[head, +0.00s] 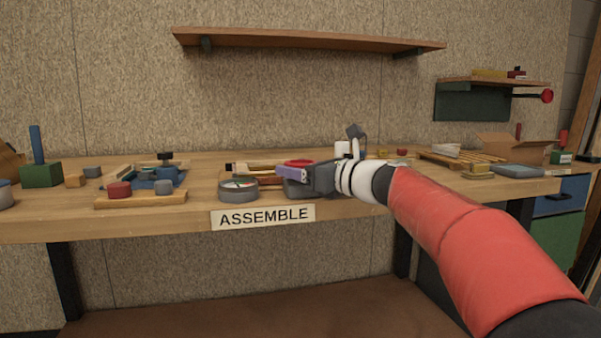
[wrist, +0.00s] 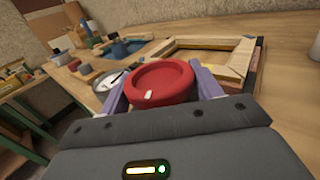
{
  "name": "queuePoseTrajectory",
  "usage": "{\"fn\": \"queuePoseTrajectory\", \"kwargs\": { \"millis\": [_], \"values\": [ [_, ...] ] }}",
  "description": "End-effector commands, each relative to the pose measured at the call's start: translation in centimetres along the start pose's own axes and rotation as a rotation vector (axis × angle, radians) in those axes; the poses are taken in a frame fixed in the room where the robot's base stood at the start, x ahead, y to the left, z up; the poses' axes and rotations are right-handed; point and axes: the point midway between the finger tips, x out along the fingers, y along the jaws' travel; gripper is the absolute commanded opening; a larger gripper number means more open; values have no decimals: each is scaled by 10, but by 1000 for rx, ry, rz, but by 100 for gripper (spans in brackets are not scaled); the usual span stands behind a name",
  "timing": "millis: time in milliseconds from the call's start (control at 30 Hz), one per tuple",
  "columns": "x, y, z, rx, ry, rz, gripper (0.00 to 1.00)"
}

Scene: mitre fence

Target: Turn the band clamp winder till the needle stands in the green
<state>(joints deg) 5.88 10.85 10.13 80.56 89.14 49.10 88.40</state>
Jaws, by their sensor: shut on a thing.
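The red round winder (wrist: 160,84) with a white mark sits between the two purple fingers of my gripper (wrist: 162,92), which is shut on it. In the head view the winder's red top (head: 299,163) shows just above my gripper (head: 290,176). The round grey gauge (head: 238,191) stands left of the winder near the bench's front edge. Its pale face shows some green, but the needle's place is too small to tell. In the wrist view the gauge (wrist: 110,80) is partly hidden behind the left finger. A wooden frame (wrist: 215,52) lies behind the winder.
A board with a red knob (head: 119,190) and a grey knob lies left of the gauge. A green block with a blue post (head: 40,174) stands further left. A white cup (head: 342,149) stands behind my wrist. A wooden shelf (head: 310,38) hangs above the bench.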

Motion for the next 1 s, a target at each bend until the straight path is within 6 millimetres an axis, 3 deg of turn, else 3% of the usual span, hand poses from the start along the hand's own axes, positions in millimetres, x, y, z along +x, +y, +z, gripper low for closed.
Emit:
{"fn": "queuePoseTrajectory", "kwargs": {
  "millis": [433, 467, 600, 867, 1000],
  "values": [
    [0, 0, 0, 0, -1, -66, 41],
    [0, 0, 0, 0, -1, -66, 67],
    [0, 0, 0, 0, -1, -66, 85],
    [0, 0, 0, 0, -1, -66, 86],
    [-10, 0, 0, -2, -1, -68, 86]
  ]
}}
